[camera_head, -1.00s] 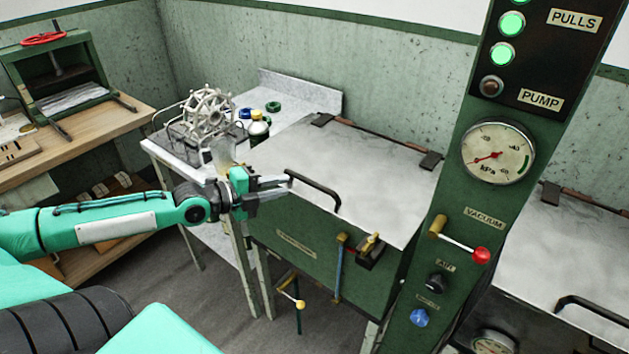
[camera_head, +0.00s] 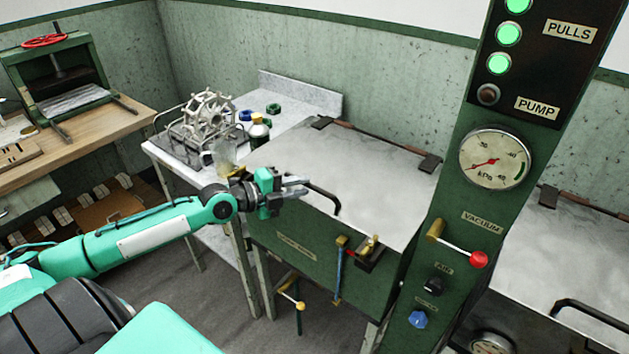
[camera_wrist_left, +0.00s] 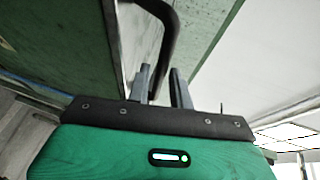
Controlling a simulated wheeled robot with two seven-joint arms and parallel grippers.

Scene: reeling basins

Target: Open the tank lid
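The tank lid (camera_head: 365,170) is a pale grey slab lying flat, closed, on the green tank (camera_head: 290,235). Its dark bar handle (camera_head: 326,199) is at the front left edge of the lid, its near end partly hidden by my gripper. My left gripper (camera_head: 300,187) is at the handle's left end. In the left wrist view, the two fingers (camera_wrist_left: 163,88) stand apart, and the curved dark handle (camera_wrist_left: 168,40) runs down between them; I see no firm grip on it. My right gripper is not in view.
A green control post (camera_head: 450,215) with a gauge and a red-knobbed lever (camera_head: 477,259) stands right of the tank. A brass latch (camera_head: 370,247) is on the tank front. A side table (camera_head: 300,95) with a metal reel (camera_head: 210,115) stands behind left.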

